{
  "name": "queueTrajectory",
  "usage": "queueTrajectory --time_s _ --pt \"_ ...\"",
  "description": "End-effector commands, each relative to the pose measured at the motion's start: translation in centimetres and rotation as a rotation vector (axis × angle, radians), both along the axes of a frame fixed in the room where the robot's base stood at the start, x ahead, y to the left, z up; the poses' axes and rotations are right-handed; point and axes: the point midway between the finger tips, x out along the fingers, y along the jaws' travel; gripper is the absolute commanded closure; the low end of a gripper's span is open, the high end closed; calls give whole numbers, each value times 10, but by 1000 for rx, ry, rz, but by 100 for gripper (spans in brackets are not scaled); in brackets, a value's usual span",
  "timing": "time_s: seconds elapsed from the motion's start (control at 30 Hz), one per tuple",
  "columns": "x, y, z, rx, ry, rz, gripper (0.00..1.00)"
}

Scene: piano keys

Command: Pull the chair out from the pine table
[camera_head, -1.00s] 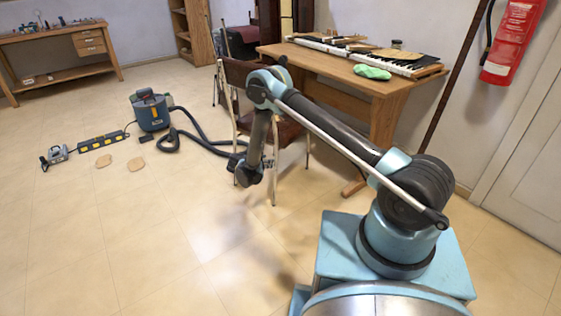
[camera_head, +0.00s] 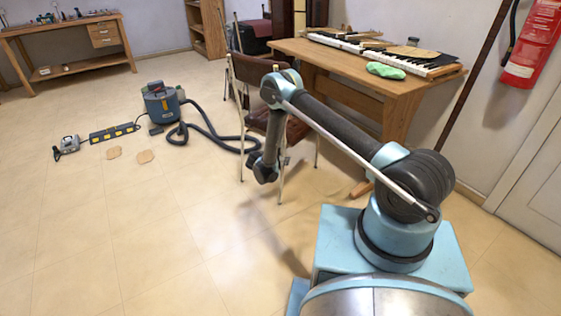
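The chair (camera_head: 249,73) has a dark reddish-brown back and seat on thin pale metal legs. It stands at the left end of the pine table (camera_head: 322,61), partly hidden behind my arm. The table is light wood and stands against the wall. My gripper (camera_head: 284,161) hangs low at the end of my bent arm, in front of the chair's legs and below seat height. It is small, dark and partly covered by my wrist. I cannot tell whether its fingers are open or touch the chair.
A piano keyboard (camera_head: 420,68) and a green cloth (camera_head: 385,70) lie on the table. A blue vacuum cleaner (camera_head: 160,103) with a black hose (camera_head: 213,137) lies left of the chair. A power strip (camera_head: 114,132) is farther left. The floor in the left foreground is clear.

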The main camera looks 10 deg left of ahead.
Motion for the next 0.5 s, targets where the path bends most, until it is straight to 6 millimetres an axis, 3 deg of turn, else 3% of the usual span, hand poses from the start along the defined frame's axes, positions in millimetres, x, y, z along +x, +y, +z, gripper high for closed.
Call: queueTrajectory --time_s 0.17,0.33,0.5 --pt "2 -5 0 -1 0 -5 59" --pt "3 -6 0 0 0 -7 97" --pt "4 -7 0 0 0 -8 100"
